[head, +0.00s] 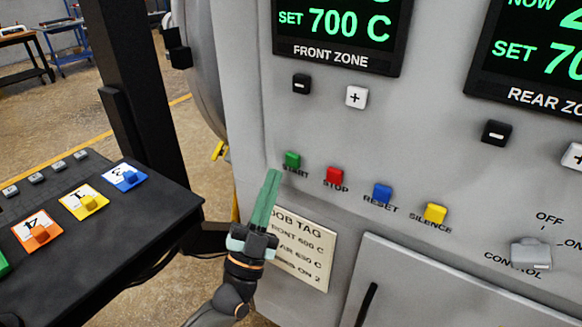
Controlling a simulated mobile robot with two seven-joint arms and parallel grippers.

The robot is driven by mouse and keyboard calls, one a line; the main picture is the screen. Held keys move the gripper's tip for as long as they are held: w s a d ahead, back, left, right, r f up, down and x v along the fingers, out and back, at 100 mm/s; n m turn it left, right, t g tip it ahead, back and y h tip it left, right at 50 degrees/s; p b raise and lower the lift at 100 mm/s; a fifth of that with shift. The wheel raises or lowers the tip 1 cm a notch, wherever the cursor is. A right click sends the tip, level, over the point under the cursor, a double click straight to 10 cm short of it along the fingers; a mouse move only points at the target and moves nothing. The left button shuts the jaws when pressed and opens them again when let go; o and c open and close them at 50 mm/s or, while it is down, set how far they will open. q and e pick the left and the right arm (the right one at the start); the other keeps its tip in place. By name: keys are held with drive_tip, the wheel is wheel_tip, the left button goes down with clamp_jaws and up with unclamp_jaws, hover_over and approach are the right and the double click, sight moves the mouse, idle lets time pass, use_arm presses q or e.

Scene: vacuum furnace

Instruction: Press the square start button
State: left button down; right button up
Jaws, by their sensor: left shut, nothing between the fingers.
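A small gap shows between the tips and the button, and I cannot tell how far the tips are from the panel in depth. My right gripper is not in view.
A red STOP button (335,176), blue RESET button (382,194) and yellow SILENCE button (435,212) run to the right. A job tag (318,262) is partly behind my gripper. A CONTROL knob (531,253) is at lower right. A black console (120,215) stands left.

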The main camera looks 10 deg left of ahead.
sight(289, 156)
use_arm(q)
drive_tip(key=shift+w+d, duration=0.35)
drive_tip(key=shift+w, duration=0.55)
idle(1.4)
drive_tip(key=shift+w+d, duration=0.15)
drive_tip(key=shift+w, duration=0.25)
drive_tip(key=shift+w+d+b, duration=0.15)
drive_tip(key=shift+w+b, duration=0.3)
idle(0.6)
drive_tip(key=shift+s, duration=0.1)
drive_tip(key=shift+s+a+p, duration=0.3)
drive_tip(key=shift+s+p, duration=0.2)
drive_tip(key=shift+s, duration=0.25)
